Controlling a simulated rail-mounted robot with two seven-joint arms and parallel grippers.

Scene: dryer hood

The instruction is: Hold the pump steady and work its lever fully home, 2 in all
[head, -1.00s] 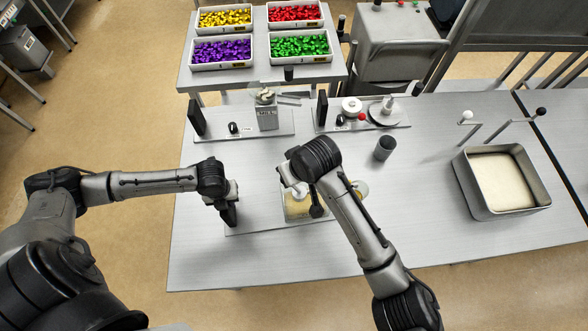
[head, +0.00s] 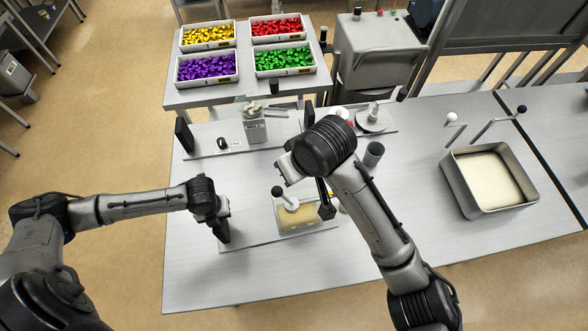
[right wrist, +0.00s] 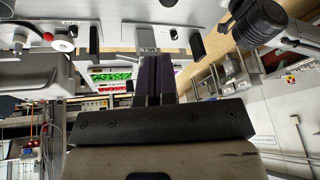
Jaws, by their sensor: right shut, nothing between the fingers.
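The pump (head: 300,217), a box with a yellowish lower part, stands on a thin grey base plate (head: 262,240) near the front of the table. Its pale lever (head: 288,201) with a dark knob rises at its back left. My right gripper (head: 326,211) is over the pump's right side, pointing down, apart from the lever. In the right wrist view its dark fingers (right wrist: 153,80) are together with nothing between them. My left gripper (head: 222,234) is low at the left end of the base plate, left of the pump. Whether its fingers are parted or touch anything is unclear.
Behind are a station with a grey metal canister (head: 253,126) and another with a white round part (head: 372,117). A dark cup (head: 373,154) stands right of my right forearm. A metal basin (head: 490,180) is farther right. Coloured bins (head: 208,68) sit on a back table.

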